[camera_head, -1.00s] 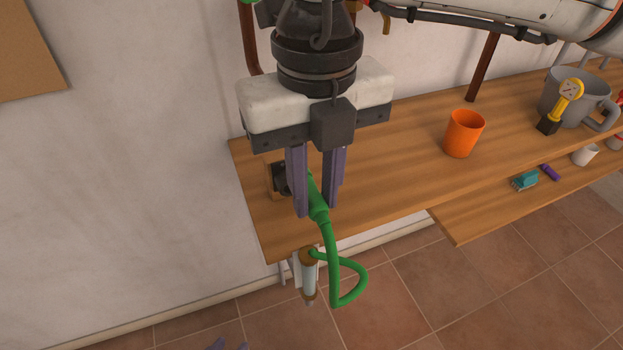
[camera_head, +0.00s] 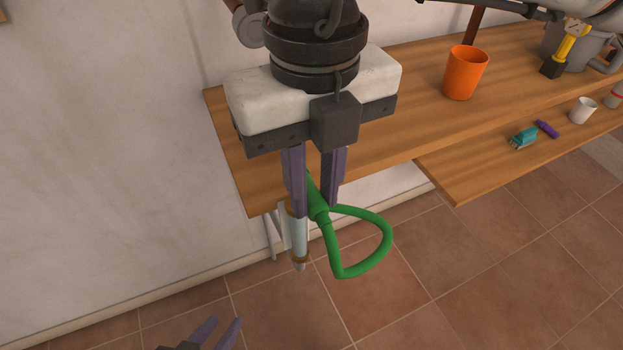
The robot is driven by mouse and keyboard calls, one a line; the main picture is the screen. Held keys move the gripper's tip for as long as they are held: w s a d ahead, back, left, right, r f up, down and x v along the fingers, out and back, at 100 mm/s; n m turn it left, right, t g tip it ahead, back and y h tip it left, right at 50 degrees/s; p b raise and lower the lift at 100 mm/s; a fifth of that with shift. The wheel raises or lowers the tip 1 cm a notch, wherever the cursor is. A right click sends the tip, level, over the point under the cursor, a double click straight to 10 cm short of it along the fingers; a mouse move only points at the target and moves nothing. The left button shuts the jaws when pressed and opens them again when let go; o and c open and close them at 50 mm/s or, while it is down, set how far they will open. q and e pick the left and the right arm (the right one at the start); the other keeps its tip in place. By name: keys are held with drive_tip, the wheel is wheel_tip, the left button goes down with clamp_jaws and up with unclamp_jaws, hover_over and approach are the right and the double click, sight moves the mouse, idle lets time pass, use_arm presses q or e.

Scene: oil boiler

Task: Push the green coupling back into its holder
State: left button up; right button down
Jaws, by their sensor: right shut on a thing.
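The green coupling (camera_head: 317,208) is between the purple fingers of my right gripper (camera_head: 315,208), which is shut on it and points down. A green hose loops from its lower end to the right and back. The coupling is close to a clear cylinder with brown end bands (camera_head: 299,238), which hangs upright at the shelf's front left corner; I cannot tell whether they touch. I cannot make out the holder for certain. My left gripper (camera_head: 225,320) shows only its fingertips at the bottom edge, apart, with nothing seen between them.
A wooden shelf (camera_head: 410,120) runs to the right along the white wall. On it stand an orange cup (camera_head: 465,73) and a grey can with a yellow tool (camera_head: 570,45). A lower board holds a white cup (camera_head: 583,110) and small items. The tiled floor below is clear.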

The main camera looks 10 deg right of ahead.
drive_tip(key=shift+w, duration=0.1)
idle(0.3)
drive_tip(key=shift+w+a, duration=0.2)
drive_tip(key=shift+w, duration=0.4)
drive_tip(key=shift+w+a, duration=0.25)
drive_tip(key=shift+w, duration=0.55)
drive_tip(key=shift+w+a, duration=0.25)
drive_tip(key=shift+w, duration=0.5)
